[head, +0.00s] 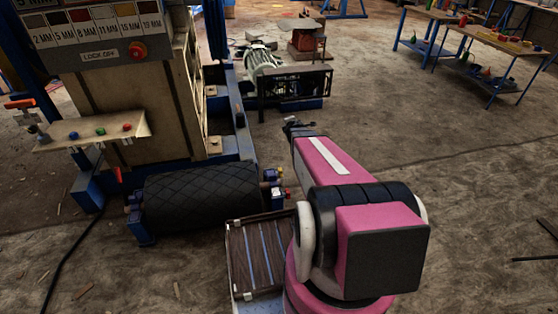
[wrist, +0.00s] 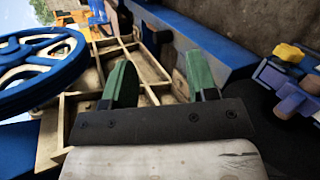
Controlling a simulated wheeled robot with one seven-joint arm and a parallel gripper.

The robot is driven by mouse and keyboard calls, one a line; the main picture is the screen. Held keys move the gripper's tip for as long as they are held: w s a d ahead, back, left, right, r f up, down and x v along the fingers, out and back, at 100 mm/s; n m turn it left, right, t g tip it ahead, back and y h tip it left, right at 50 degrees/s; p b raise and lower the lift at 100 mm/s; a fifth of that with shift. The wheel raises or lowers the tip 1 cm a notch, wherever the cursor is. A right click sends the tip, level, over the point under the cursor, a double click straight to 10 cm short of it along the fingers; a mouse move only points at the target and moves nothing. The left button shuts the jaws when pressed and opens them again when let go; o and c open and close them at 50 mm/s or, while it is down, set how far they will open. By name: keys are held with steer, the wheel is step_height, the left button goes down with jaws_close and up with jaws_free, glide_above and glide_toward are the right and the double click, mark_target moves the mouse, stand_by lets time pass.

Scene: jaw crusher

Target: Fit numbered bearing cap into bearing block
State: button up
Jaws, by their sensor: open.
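My gripper (wrist: 160,82) has two green fingers spread apart with nothing between them in the wrist view. In the head view its dark tip (head: 298,128) is small, at the far end of my pink arm. A bearing block (head: 272,185) with purple, yellow and red parts is at the right end of the black roller (head: 200,195). Similar blue and purple parts (head: 133,204) are at the roller's left end. Purple and yellow parts (wrist: 296,88) show at the right edge of the wrist view, apart from my fingers. I cannot make out a numbered cap.
The tan crusher body (head: 130,105) stands at left on a blue frame (head: 240,125). A blue flywheel (wrist: 35,70) fills the left of the wrist view. A motor (head: 264,58) stands behind. Workbenches (head: 480,38) are far right. Open concrete floor lies right of my arm.

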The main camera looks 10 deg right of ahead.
steer(key=s+a+r+m+g, duration=0.1)
steer(key=s+a+m+g, duration=0.3)
steer(key=s, duration=0.5)
steer(key=s+a+r+m+g+y, duration=0.1)
steer(key=s+a+m+g, duration=0.3)
steer(key=s+m, duration=0.5)
steer(key=s+a+r+m+g+y, duration=0.1)
steer(key=s+a+m+g, duration=0.3)
steer(key=s, duration=0.5)
steer(key=m, duration=0.2)
steer(key=shift+s+a+r+m+g, duration=0.2)
steer(key=shift+s+r+m+g, duration=0.1)
steer(key=shift+r+g, duration=0.1)
